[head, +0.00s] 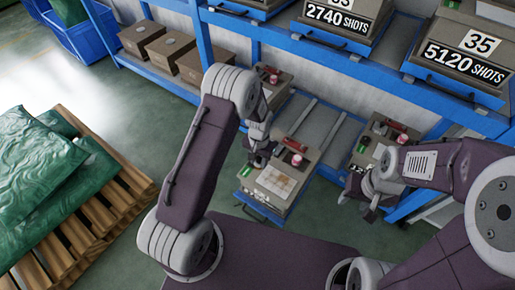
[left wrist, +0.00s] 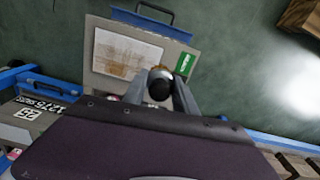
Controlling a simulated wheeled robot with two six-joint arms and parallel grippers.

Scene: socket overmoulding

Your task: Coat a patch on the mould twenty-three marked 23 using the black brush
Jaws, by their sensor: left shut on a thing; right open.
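A mould with a grey-beige top (head: 287,206) is on the lower shelf in the head view. Its top carries a pale square patch with brownish streaks (head: 276,182), seen larger in the left wrist view (left wrist: 127,54). I cannot read a 23 on it. My left gripper (head: 261,158) is over the back left part of this mould. It is shut on a black-ended thing, apparently the black brush (left wrist: 160,84); its bristles are mostly hidden, so contact with the mould cannot be told. My right gripper (head: 367,200) is open and empty, beside another mould to the right.
Red and dark small items (head: 295,145) lie at the back of the mould. A similar mould (head: 378,141) stands to the right. Blue rack posts and shelves with labelled moulds (head: 335,20) rise behind. A pallet with green sacks (head: 38,150) is at left; floor between is clear.

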